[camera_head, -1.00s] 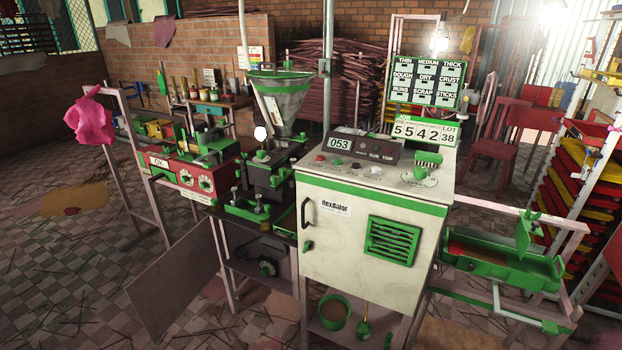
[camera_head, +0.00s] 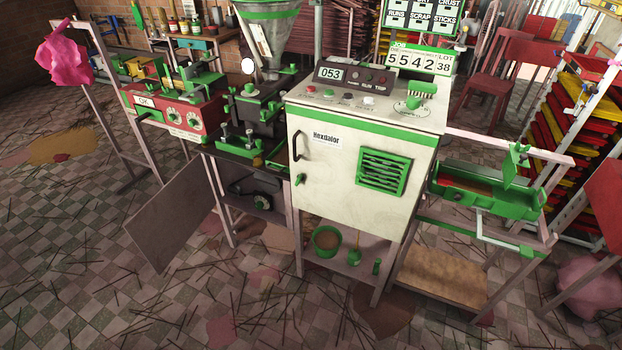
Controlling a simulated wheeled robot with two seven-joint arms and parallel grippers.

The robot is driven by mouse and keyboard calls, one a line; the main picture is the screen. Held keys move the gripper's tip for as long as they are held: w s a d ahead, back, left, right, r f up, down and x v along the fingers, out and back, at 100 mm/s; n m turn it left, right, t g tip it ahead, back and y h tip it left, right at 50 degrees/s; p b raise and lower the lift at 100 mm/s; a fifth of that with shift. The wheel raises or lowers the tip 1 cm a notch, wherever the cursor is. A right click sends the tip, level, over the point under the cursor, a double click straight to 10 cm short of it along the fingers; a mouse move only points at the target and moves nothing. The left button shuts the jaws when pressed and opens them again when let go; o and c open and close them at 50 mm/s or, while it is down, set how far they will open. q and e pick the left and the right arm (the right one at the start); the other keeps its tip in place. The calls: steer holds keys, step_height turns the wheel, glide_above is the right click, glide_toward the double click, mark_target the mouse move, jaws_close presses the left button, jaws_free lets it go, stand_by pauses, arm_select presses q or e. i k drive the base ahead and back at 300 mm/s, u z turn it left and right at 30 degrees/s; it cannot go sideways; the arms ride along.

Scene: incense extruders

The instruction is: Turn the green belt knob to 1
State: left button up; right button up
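The white control cabinet (camera_head: 335,203) with green trim stands in the middle of the camera_head view. Its top panel has a black display box (camera_head: 352,78) reading 053. A green knob (camera_head: 413,102) sits on a round, lettered dial plate at the right of the panel. The lettering and the knob's setting are too small to read. A green ribbed piece stands just behind the knob. Which part is the belt knob is not clear from any label. Neither of my grippers is in view.
The extruder with its hopper (camera_head: 268,35) and a red box (camera_head: 178,112) stand left of the cabinet. A green trough (camera_head: 484,192) on a frame stands to the right. A tilted board (camera_head: 172,222) leans at lower left. The tiled floor in front is open, with scattered sticks.

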mark_target(259, 205)
steer(key=z, duration=0.6)
steer(key=k, duration=1.35)
steer(key=z, duration=0.05)
steer(key=i, duration=0.5)
steer(key=u, duration=0.85)
steer(key=i, duration=0.7)
steer(key=z, duration=0.6)
steer(key=i, duration=0.5)
steer(key=z, duration=0.55)
